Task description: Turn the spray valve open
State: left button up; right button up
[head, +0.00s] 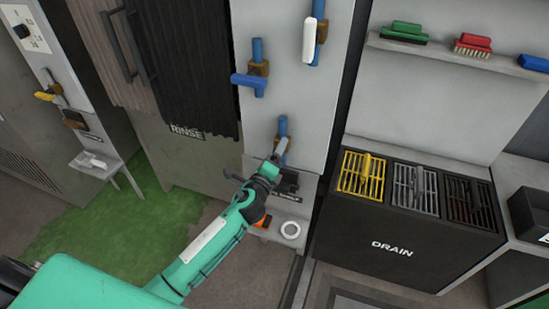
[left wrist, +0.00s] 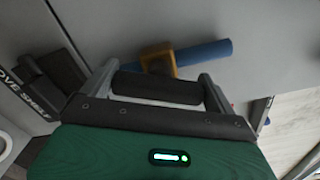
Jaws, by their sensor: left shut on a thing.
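On the grey panel (head: 268,112), a lower valve has a blue pipe (head: 283,124), a brass body (left wrist: 158,60) and a grey handle (head: 281,146). My left gripper (head: 273,162) is at this handle. In the left wrist view its two fingers (left wrist: 157,84) are shut on the dark grey grip of the handle (left wrist: 157,90), just in front of the brass body. Above are a valve with a blue handle (head: 249,82), set crosswise, and one with a white handle (head: 309,40). I cannot read which is marked spray. My right gripper is not in view.
A small shelf (head: 290,212) below the panel holds a white ring (head: 290,230) and is labelled glove shelf. A black drain box (head: 392,245) with coloured grates stands to the right. Brushes (head: 473,44) lie on a ledge above. A dark curtain (head: 190,70) hangs at left.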

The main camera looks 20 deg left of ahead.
pick_arm(q)
jog(key=shift+f+n, duration=0.1)
jog(key=shift+n, duration=0.8)
jog(key=shift+n+b, duration=0.4)
jog(key=shift+n, duration=1.1)
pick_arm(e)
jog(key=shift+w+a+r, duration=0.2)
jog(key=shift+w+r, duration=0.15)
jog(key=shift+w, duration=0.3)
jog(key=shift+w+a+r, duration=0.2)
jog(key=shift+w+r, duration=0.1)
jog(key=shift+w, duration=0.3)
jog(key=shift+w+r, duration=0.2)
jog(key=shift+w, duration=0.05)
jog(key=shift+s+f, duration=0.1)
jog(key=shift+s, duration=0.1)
pick_arm(q)
jog(key=o, duration=0.7)
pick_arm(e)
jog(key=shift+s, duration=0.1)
pick_arm(q)
jog(key=shift+s, duration=0.1)
